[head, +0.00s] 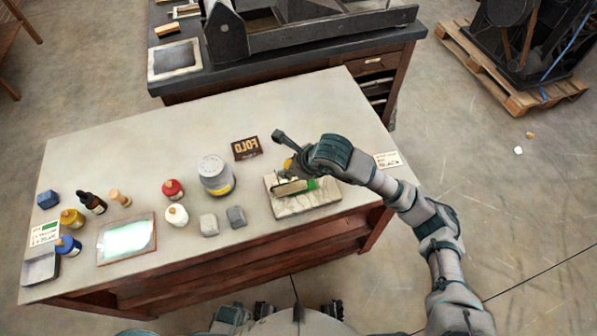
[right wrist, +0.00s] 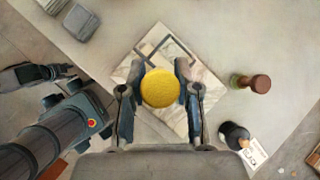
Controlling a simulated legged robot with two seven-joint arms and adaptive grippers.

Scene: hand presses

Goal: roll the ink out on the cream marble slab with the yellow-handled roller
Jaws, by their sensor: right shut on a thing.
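The yellow-handled roller has its yellow handle (head: 290,164) between the fingers of my right gripper (head: 289,152), which is shut on it. The round yellow handle end (right wrist: 162,88) sits between both fingers (right wrist: 160,92) in the wrist view. The roller's lower part (head: 290,187) is over the cream marble slab (head: 300,206); whether it touches is unclear. The slab (right wrist: 205,76) also shows in the wrist view, with dark lines of a frame or shadow on it. A green patch shows by the roller; what it is I cannot tell.
The table's front edge is close.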

